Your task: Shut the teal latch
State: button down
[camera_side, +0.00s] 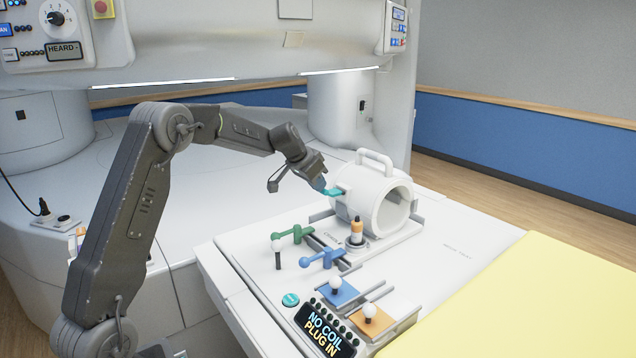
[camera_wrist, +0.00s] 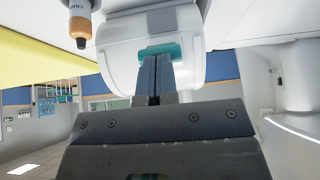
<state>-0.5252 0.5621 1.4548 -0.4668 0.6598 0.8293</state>
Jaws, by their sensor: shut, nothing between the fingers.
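The teal latch (camera_side: 334,191) is a small tab on the left side of the white ring-shaped coil (camera_side: 348,207). In the wrist view the teal latch (camera_wrist: 160,51) shows as a flat bar on the white coil (camera_wrist: 125,60), partly hidden behind my fingertips. My gripper (camera_side: 321,185) is shut and empty, its tips at the latch. In the wrist view my gripper (camera_wrist: 157,62) has both fingers together, overlapping the latch. They look touching or very near; I cannot tell which. Whether the latch is fully shut is not clear.
Around the coil on the white table are a green handle (camera_side: 291,235), a blue handle (camera_side: 322,259), and an orange-and-black plug (camera_side: 357,231). A blue slider plate (camera_side: 338,296) and an orange one (camera_side: 370,322) lie in front, beside a display (camera_side: 325,328) reading "NO COIL PLUG IN". A yellow pad (camera_side: 520,300) lies right.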

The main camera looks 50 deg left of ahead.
jog(key=shift+s+f+t, duration=0.1)
jog(key=shift+f+t, duration=0.05)
jog(key=shift+t, duration=0.75)
jog(key=shift+w+f, duration=0.2)
jog(key=shift+f, duration=2.3)
jog(key=shift+w+f, duration=0.2)
jog(key=shift+f, duration=2.25)
jog(key=shift+r, duration=0.15)
jog(key=shift+r, duration=0.7)
jog(key=shift+s, duration=0.1)
